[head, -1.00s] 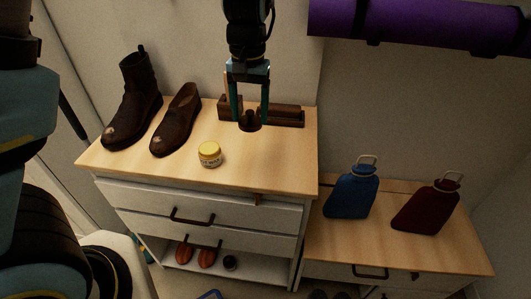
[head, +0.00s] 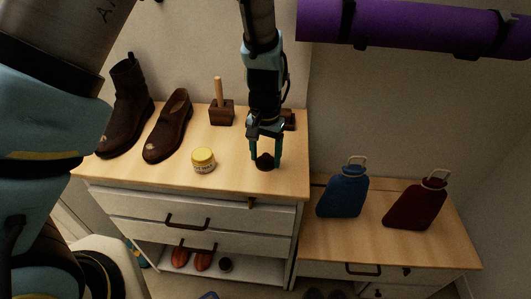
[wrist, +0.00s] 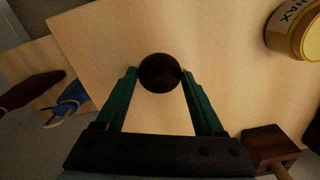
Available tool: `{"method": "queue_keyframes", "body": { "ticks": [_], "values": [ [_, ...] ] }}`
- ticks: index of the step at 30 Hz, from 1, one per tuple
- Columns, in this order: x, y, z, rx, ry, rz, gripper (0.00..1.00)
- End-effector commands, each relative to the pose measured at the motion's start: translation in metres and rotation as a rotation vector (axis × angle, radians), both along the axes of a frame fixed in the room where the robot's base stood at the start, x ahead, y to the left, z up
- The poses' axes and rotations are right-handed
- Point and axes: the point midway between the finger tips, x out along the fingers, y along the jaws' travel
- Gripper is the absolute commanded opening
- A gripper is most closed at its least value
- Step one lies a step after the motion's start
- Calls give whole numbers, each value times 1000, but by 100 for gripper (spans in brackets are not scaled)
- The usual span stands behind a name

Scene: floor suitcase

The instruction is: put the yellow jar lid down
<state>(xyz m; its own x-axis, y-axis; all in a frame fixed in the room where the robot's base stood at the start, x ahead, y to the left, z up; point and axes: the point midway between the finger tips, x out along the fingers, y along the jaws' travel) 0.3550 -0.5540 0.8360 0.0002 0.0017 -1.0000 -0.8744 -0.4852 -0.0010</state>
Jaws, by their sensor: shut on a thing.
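The yellow lid (head: 203,153) sits on the small wax jar (head: 203,165), on the dresser top left of my gripper. The jar also shows at the top right of the wrist view (wrist: 292,30). My gripper (head: 265,156) is shut on a dark brown round thing (head: 264,162), not on the yellow lid. In the wrist view this round thing (wrist: 158,73) sits between the green fingertips. It is low over the wooden top; I cannot tell whether it touches it.
A dark boot (head: 126,112) and a brown shoe (head: 167,128) stand at the left. A wooden block with a peg (head: 222,115) stands behind the jar. A blue bottle (head: 342,195) and a dark red bottle (head: 414,205) rest on the lower cabinet.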

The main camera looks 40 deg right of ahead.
Motion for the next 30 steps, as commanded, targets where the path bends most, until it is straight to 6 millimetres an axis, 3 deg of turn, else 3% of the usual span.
{"method": "queue_keyframes", "body": {
  "ticks": [11,12,19,30],
  "values": [
    [0,0,-5,-1,0,0,18],
    [0,0,-4,-1,0,0,74],
    [0,0,-4,-1,0,0,99],
    [1,-1,5,-4,-1,0,100]
  ]
}}
